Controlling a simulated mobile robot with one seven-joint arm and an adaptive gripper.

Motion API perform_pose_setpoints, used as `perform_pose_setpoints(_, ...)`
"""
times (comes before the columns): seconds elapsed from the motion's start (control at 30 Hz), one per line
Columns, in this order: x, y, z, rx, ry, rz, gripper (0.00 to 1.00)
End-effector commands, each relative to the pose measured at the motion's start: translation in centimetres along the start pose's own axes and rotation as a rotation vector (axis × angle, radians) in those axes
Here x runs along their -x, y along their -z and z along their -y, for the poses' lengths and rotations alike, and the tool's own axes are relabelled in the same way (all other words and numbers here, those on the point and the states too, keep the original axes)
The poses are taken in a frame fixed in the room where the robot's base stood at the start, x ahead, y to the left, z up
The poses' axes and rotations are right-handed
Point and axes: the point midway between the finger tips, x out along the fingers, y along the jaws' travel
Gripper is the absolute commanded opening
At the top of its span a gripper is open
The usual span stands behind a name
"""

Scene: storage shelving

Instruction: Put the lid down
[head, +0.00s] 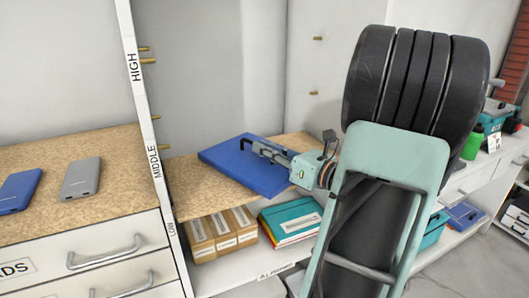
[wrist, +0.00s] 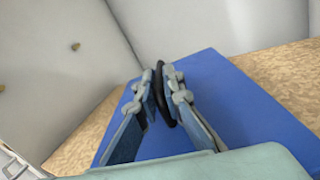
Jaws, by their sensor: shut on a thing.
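The lid is a flat blue slab (head: 232,162) with a dark handle. It lies level at the middle shelf board (head: 195,190); I cannot tell whether it fully touches the board. In the wrist view the lid (wrist: 225,90) fills the middle, with its black handle (wrist: 168,75) standing up between the fingers. My gripper (head: 252,146) reaches in from the right above the lid. In the wrist view my gripper (wrist: 162,95) is shut on the handle. My arm hides the shelf's right part in the head view.
A white labelled upright (head: 150,140) borders the shelf at left. Bare board shows left of the lid. Two slabs, blue (head: 18,190) and grey (head: 81,178), lie on the left counter.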

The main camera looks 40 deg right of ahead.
Motion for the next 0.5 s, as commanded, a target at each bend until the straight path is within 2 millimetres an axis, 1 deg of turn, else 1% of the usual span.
perform_pose_setpoints(0.2, 0.0, 0.04, 0.01, -0.001, 0.0, 0.0, 0.0)
perform_pose_setpoints(0.23, 0.01, 0.01, 0.0, -0.001, 0.0, -0.001, 0.11)
perform_pose_setpoints(0.37, 0.01, -0.01, 0.0, -0.001, 0.0, -0.001, 0.26)
perform_pose_setpoints(0.5, 0.01, -0.02, 0.0, -0.001, 0.0, -0.001, 0.26)
